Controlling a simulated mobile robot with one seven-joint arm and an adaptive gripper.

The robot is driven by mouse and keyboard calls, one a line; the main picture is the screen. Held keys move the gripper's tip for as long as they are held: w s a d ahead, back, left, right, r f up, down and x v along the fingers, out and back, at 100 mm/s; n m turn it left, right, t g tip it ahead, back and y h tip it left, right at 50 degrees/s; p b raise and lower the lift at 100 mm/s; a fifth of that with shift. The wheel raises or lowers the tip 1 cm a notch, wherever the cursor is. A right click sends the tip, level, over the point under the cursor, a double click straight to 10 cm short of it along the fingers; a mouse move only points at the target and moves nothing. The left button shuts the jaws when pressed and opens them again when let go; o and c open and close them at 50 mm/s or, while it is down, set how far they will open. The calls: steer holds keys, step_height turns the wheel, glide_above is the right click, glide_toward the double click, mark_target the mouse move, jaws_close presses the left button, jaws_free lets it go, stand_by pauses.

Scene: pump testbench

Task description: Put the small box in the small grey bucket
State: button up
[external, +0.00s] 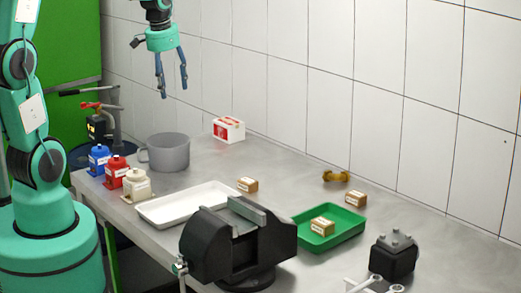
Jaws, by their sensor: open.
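The small grey bucket (168,153) stands at the back left of the table, its handle towards the left. Three small brown boxes show: one (247,185) on the bare table right of the white tray, one (322,226) in the green tray, and one (355,198) on the table behind that tray. I cannot tell which one the task means. My gripper (173,91) is open and empty, pointing down, high above the table and over the bucket area in the picture.
A black vise (238,250) stands at the front. A white tray (185,203), a green tray (330,228), a red-and-white box (228,129), a yellow-brown part (336,176) and blue, red and cream bottles (116,172) are around. The table between bucket and brown boxes is clear.

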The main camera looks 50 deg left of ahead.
steer(key=s+d+r+t, duration=0.1)
steer(key=s+d+r, duration=0.3)
steer(key=s+d, duration=0.3)
steer(key=s+d+r+t, duration=0.2)
steer(key=s+d+r, duration=0.2)
steer(key=s+d, duration=0.4)
steer(key=s, duration=0.7)
steer(key=shift+d+r+t+h, duration=0.2)
steer(key=shift+d+t+h, duration=0.05)
steer(key=shift+t+h, duration=0.05)
